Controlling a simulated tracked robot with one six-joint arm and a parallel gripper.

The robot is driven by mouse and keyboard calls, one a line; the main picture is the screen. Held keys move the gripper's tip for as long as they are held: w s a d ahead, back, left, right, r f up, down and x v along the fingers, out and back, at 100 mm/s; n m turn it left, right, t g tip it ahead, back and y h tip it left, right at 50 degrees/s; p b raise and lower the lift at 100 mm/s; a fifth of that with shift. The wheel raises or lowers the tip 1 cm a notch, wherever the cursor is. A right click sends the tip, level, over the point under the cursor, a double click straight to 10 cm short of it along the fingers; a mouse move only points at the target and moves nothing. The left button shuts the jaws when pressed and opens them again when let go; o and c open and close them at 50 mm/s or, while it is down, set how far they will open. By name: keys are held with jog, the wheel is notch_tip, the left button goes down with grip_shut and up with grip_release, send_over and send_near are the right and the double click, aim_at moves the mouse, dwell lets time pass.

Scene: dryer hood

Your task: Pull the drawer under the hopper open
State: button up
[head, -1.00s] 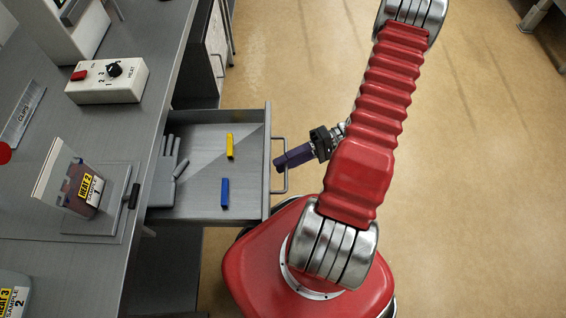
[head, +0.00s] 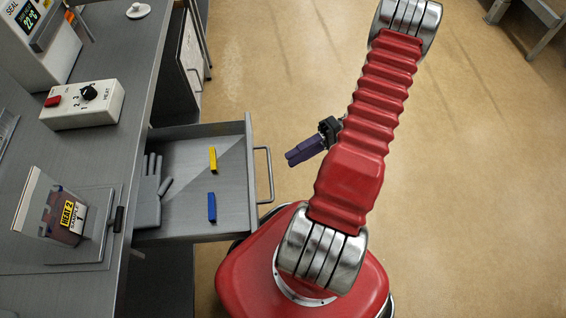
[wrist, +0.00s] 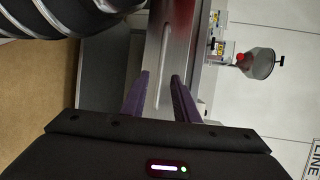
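The grey drawer (head: 228,226) stands pulled out from under the steel counter, its inside exposed. Its bar handle (head: 268,175) is on the front; in the wrist view a long pale bar (wrist: 165,62), seemingly this handle, lies ahead between the fingertips. My gripper (head: 290,158) is to the right of the handle with a gap of floor between them. In the wrist view its two purple fingers (wrist: 160,80) are spread with nothing between them. I cannot clearly identify the hopper; a grey cone-shaped vessel (wrist: 259,63) shows in the wrist view.
In the drawer lie a yellow block (head: 213,160), a blue block (head: 212,208) and a grey glove (head: 150,192). A heat control box (head: 85,105) and a labelled container (head: 50,208) stand on the counter (head: 75,165). Open floor (head: 470,180) lies to the right.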

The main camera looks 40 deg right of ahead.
jog(key=shift+v, duration=2.25)
